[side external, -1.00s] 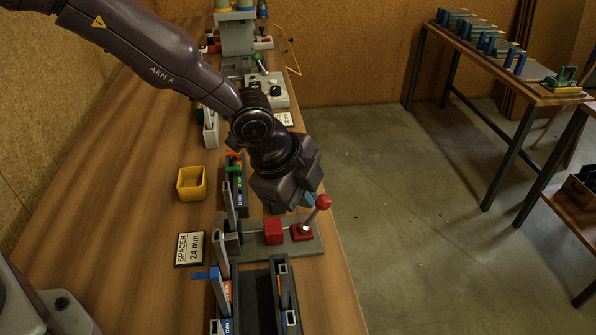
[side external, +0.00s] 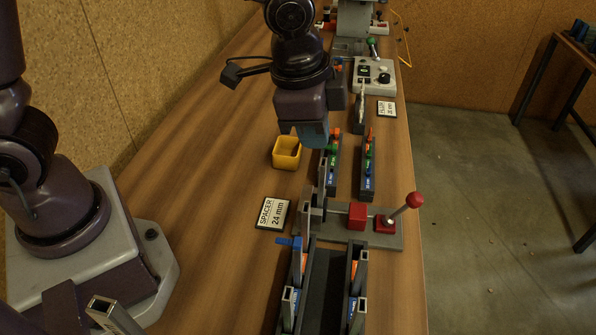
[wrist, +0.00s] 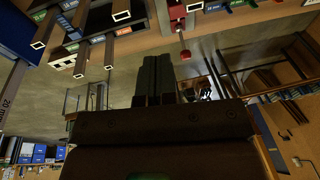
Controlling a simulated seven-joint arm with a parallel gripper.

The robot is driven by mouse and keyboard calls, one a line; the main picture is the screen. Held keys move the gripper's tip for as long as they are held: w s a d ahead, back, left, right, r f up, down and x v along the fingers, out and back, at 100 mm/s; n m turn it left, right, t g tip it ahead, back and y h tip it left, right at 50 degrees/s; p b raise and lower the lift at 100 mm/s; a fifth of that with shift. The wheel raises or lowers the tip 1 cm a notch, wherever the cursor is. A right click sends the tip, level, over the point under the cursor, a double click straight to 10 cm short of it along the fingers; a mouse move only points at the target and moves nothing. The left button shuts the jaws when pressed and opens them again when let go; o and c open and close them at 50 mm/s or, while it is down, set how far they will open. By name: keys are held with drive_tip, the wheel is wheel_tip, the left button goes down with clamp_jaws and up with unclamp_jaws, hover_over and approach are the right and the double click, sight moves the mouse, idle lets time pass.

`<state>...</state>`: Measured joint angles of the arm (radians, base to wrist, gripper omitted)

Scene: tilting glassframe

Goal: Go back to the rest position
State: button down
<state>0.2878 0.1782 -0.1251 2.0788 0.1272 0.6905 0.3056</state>
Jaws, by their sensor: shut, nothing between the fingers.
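My gripper (side external: 312,140) hangs over the middle of the bench in the side external view, near the yellow bin and above the coloured spacer racks. In the wrist view the two dark fingers (wrist: 156,75) are side by side with nothing between them. The wooden bench (side external: 225,165) lies below. The grey clamp fixture with a red block (side external: 357,215) and a red-knobbed lever (side external: 414,200) stands in front of my gripper, apart from it. The lever leans to the right.
A yellow bin (side external: 286,153) stands left of the racks (side external: 367,170). A "SPACER 24 mm" sign (side external: 273,213) lies on the bench. A dark frame with upright metal profiles (side external: 323,290) is at the front. A grey control box (side external: 375,80) stands farther back. The bench's left part is clear.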

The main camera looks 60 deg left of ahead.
drive_tip(key=s+a+r+n+t, duration=0.3)
drive_tip(key=s+a+r+n, duration=0.6)
drive_tip(key=s+a, duration=0.4)
drive_tip(key=shift+v, duration=0.95)
drive_tip(key=shift+s+a+f, duration=0.1)
drive_tip(key=shift+s, duration=0.05)
